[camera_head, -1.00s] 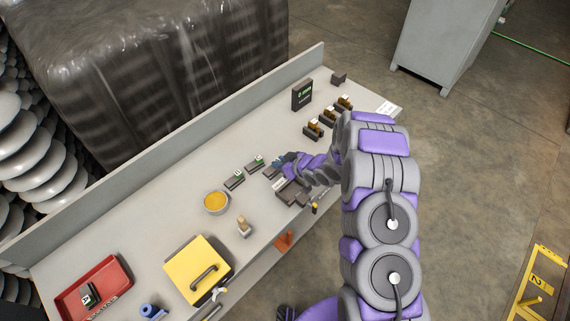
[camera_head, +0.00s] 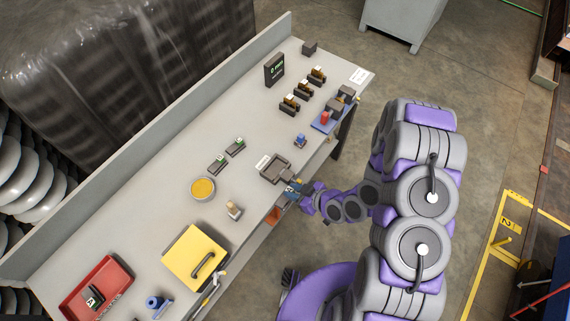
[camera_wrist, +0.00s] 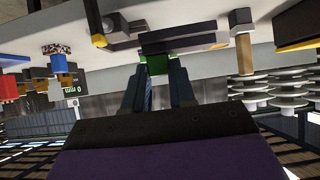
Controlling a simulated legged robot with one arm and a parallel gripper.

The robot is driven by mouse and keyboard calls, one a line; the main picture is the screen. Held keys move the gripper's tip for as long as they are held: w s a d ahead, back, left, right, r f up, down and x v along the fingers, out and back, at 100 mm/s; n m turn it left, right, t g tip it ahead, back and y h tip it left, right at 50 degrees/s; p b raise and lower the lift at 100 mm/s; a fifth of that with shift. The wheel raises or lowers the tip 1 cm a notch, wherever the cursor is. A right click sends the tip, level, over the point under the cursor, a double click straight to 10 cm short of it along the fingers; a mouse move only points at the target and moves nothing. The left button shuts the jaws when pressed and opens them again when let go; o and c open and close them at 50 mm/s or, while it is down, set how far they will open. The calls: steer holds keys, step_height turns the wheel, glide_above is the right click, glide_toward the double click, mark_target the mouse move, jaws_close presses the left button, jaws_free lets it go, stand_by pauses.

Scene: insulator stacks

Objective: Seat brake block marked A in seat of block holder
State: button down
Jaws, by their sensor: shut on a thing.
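The likely block holder (camera_head: 275,168) is a dark grey open frame near the bench's front edge, beside a white label. My gripper (camera_head: 291,190) is at the bench's front edge, just in front of the holder. In the wrist view my gripper (camera_wrist: 166,88) is shut on a dark block with a green face (camera_wrist: 157,65). The block's mark cannot be read, and my fingers hide part of it. Two similar dark blocks with green tops, one nearer (camera_head: 216,163) and one farther (camera_head: 235,147), lie on the bench behind the holder.
A yellow dish (camera_head: 203,188), a small stamp-like piece (camera_head: 234,210), a yellow lidded box (camera_head: 195,257) and a red tray (camera_head: 72,302) stand to the left. A blue tray (camera_head: 322,126) and a dark display (camera_head: 274,69) stand to the right.

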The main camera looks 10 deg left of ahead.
steer(key=shift+s+d, duration=0.1)
steer(key=shift+s, duration=0.1)
steer(key=shift+w+b, duration=0.2)
steer(key=shift+b, duration=0.3)
steer(key=w+a+b, duration=0.2)
steer(key=w+b, duration=0.1)
steer(key=w, duration=0.1)
steer(key=w+a+b, duration=0.2)
steer(key=w+b, duration=0.2)
steer(key=w+a+f+b, duration=0.1)
steer(key=w+a+b, duration=0.2)
steer(key=w, duration=0.2)
steer(key=shift+w+a+f+b, duration=0.1)
steer(key=shift+b, duration=0.3)
step_height(320, 180, down, 4)
steer(key=shift+w+r+b, duration=0.1)
steer(key=shift+b, duration=0.6)
steer(key=shift+r, duration=0.1)
steer(key=c, duration=0.9)
jaws_free()
